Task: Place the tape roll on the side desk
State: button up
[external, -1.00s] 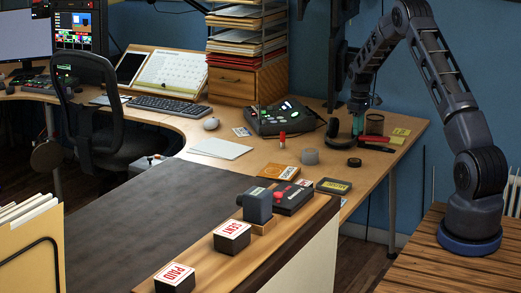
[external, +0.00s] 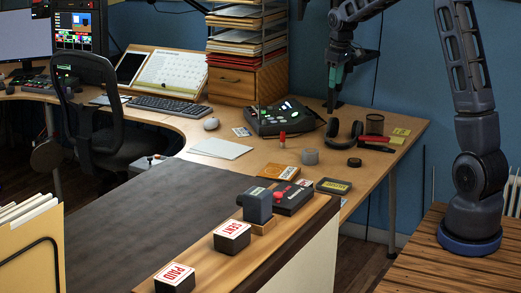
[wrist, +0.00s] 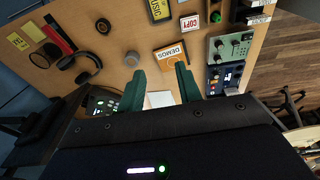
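Two small round items on the wooden desk (external: 275,175) look like tape rolls: a grey one (external: 310,156) and a flatter black one (external: 354,162). I cannot tell for sure which is the task's tape roll. In the wrist view the grey one (wrist: 132,60) lies just beyond my left finger, and the black one (wrist: 103,25) is farther up. My gripper (external: 333,105) hangs above the back of the desk, apart from both. Its green fingers (wrist: 158,88) are spread with nothing between them. I cannot tell which surface is the side desk.
Black headphones (external: 344,134), a red item (external: 374,138) and yellow notes (external: 400,132) lie at the desk's right end. The console (external: 282,118) is left of my gripper. The DEMOS box (wrist: 170,52) shows beyond my fingers. The dark mat (external: 160,205) is largely bare.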

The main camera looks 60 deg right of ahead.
jog(key=s+a+r+t, duration=0.1)
jog(key=s+a+r, duration=0.5)
jog(key=a, duration=0.4)
jog(key=s+a+r+t, duration=0.1)
jog(key=s+a+r, duration=0.4)
jog(key=s+a, duration=0.4)
jog(key=s+a+f, duration=0.1)
jog(key=s+a, duration=0.5)
jog(key=s, duration=0.3)
jog(key=s+a+f+t, duration=0.1)
jog(key=s+a, duration=0.6)
jog(key=s, duration=0.3)
jog(key=shift+a+f+y, duration=0.25)
jog(key=shift+a+y, duration=0.05)
